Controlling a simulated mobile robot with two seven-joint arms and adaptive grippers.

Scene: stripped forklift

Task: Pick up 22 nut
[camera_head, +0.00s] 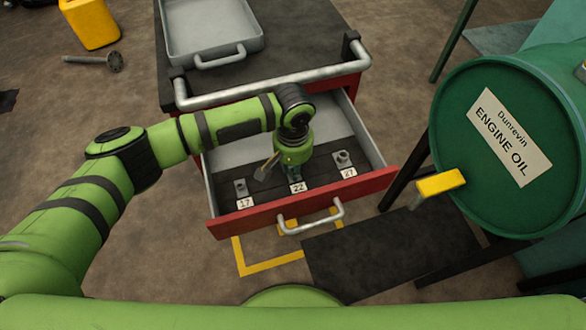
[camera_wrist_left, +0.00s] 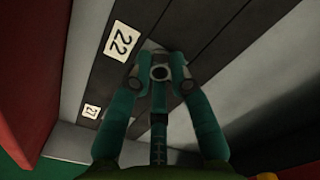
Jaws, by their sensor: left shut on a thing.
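The 22 nut (camera_wrist_left: 160,72) is a small grey ring between my left gripper's fingertips, beside the 22 label (camera_wrist_left: 122,41) in the left wrist view. In the head view the 22 label (camera_head: 298,187) lies in the middle of the open drawer (camera_head: 300,204). My left gripper (camera_head: 292,173) points down into the drawer behind this label, and its wrist hides the nut there. The left gripper (camera_wrist_left: 160,78) is shut on the nut, low over the drawer floor. I cannot tell whether the nut touches the floor. My right gripper is not in view.
Other small metal parts stand by the 17 label (camera_head: 245,203) and the 27 label (camera_head: 348,172). The cart (camera_head: 290,78) has a rail above the drawer and a grey tray (camera_head: 210,27) on top. A green oil drum (camera_head: 470,165) is at right.

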